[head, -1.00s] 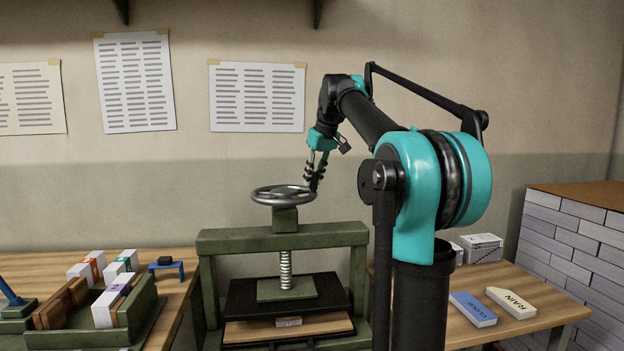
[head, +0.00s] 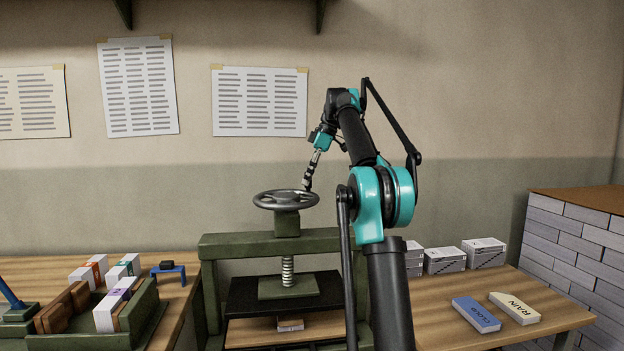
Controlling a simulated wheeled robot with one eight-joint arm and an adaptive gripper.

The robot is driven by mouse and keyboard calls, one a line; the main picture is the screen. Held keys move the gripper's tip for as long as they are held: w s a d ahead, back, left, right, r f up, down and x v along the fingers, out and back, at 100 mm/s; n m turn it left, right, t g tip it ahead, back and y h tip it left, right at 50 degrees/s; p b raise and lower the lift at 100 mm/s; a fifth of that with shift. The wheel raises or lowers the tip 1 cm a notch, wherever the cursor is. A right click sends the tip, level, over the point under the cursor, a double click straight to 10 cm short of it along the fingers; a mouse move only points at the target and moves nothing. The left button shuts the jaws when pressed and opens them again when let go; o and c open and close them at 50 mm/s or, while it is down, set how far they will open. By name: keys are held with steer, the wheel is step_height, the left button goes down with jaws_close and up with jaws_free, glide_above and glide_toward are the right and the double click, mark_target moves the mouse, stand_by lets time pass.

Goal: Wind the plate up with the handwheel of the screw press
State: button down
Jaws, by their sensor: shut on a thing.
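The screw press (head: 222,246) has a green frame with a grey spoked handwheel (head: 268,201) on top. Its threaded screw (head: 287,270) runs down to a green block on the dark plate (head: 243,296). My gripper (head: 308,186) reaches down from the upper right and is shut on the right-hand rim of the handwheel. The fingertips are small here, so the exact contact is hard to see. A gap shows under the plate, with a small brown and white block (head: 290,323) on the wooden bed (head: 250,333).
A brick-sided block (head: 570,240) stands far right.

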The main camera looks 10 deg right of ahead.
mark_target(292, 190)
steer(key=shift+w+a+n+g, duration=0.35)
steer(key=shift+w+n, duration=0.3)
steer(key=shift+n, duration=0.25)
steer(key=shift+w+a, duration=0.4)
steer(key=shift+a, duration=0.2)
steer(key=shift+w+a, duration=0.35)
steer(key=shift+a, duration=0.2)
steer(key=c, duration=1.3)
jaws_free()
steer(key=shift+c, duration=0.2)
